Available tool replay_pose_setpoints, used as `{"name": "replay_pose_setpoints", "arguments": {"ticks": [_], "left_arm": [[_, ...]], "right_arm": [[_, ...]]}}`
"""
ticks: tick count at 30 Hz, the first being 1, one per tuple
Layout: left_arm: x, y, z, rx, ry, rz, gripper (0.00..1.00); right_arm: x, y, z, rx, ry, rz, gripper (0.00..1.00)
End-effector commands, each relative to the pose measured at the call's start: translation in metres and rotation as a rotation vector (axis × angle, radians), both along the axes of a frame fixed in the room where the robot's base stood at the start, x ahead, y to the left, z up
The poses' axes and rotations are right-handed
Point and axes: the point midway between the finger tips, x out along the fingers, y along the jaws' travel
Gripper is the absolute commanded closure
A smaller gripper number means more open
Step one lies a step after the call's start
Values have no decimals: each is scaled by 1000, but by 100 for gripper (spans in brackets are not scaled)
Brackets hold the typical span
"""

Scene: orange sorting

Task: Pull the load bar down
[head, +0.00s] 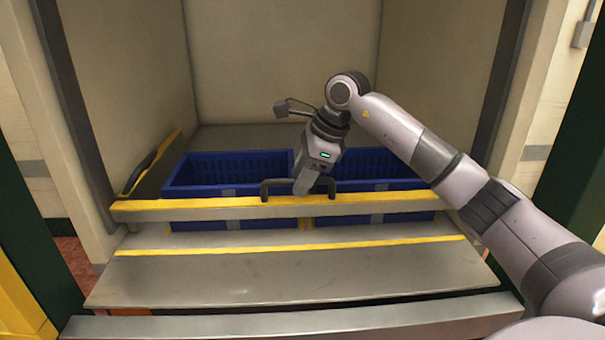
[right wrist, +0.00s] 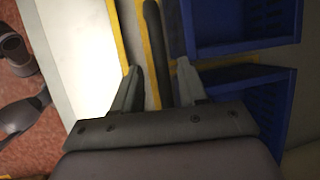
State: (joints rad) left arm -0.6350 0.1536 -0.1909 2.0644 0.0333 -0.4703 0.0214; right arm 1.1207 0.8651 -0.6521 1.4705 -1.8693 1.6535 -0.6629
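The load bar (head: 220,208) is a grey beam with a yellow top edge, lying level across the front of two blue crates. A dark handle (head: 268,187) stands up from its middle. My right gripper (head: 303,188) points down at the handle. In the right wrist view, its two fingers (right wrist: 158,75) are apart, with the dark handle (right wrist: 153,35) running between them. There seems to be a gap beside the handle, so the fingers do not look closed on it. My left gripper is not in view.
The left blue crate (head: 215,175) and right blue crate (head: 375,168) sit behind the bar inside a walled bay. A grey sill with a yellow stripe (head: 200,250) lies in front and below. A sloped side rail (head: 152,165) stands at left.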

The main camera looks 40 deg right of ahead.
Motion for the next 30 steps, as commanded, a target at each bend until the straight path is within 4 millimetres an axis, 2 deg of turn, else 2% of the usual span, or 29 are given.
{"name": "replay_pose_setpoints", "arguments": {"ticks": [5, 12, 18, 30], "left_arm": [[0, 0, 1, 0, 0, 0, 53], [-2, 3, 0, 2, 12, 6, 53], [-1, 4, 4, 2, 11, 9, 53], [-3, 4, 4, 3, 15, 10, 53]], "right_arm": [[-1, -2, 7, 0, -5, -1, 58], [-14, -11, 42, -2, -5, -2, 58], [-23, -16, 62, -1, -2, -1, 58], [-25, -16, 66, 0, -1, 0, 58]]}}
